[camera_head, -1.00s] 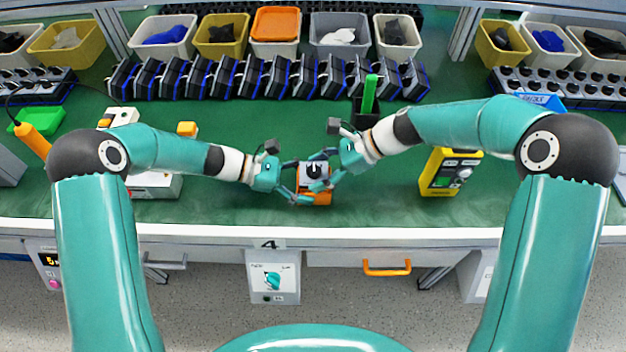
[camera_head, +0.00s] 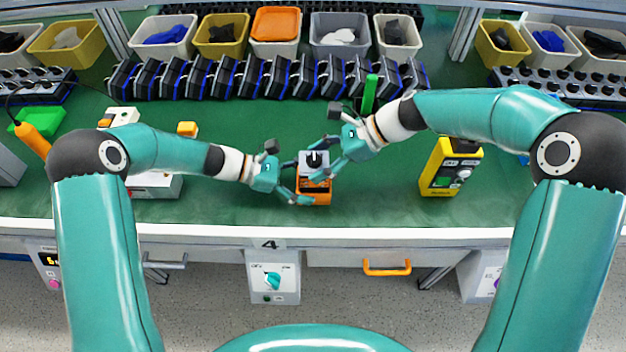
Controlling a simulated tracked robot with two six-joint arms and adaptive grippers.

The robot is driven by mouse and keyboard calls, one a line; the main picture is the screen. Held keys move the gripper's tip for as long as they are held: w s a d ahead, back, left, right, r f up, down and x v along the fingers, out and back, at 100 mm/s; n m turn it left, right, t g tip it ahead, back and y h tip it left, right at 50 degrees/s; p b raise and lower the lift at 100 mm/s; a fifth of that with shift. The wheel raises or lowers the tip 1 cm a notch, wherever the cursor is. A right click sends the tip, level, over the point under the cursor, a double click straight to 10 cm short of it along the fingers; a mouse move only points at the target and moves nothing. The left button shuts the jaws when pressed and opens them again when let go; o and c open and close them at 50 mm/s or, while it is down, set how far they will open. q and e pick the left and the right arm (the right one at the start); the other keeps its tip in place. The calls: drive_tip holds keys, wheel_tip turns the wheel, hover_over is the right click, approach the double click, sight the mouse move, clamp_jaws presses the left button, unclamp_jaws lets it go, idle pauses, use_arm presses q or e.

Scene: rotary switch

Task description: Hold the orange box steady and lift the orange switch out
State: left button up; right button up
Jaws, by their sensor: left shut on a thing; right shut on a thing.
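The orange box (camera_head: 315,197) sits on the green bench top near its front edge, at the middle of the head view. My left gripper (camera_head: 304,188) is shut on the orange box from the left. The switch (camera_head: 314,170), with a pale top face and a black knob, is above the box. My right gripper (camera_head: 321,162) is shut on the switch from the upper right. The fingers hide parts of both things. I cannot tell whether the switch is fully clear of the box.
A yellow device (camera_head: 440,181) stands on the bench to the right. A green upright piece (camera_head: 370,94) stands behind my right gripper. A row of black and blue units (camera_head: 265,78) lines the back, with bins behind. The bench between the box and the yellow device is clear.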

use_arm(q)
drive_tip(key=shift+f, duration=0.1)
use_arm(e)
drive_tip(key=shift+r, duration=1.95)
use_arm(q)
drive_tip(key=o, duration=1.1)
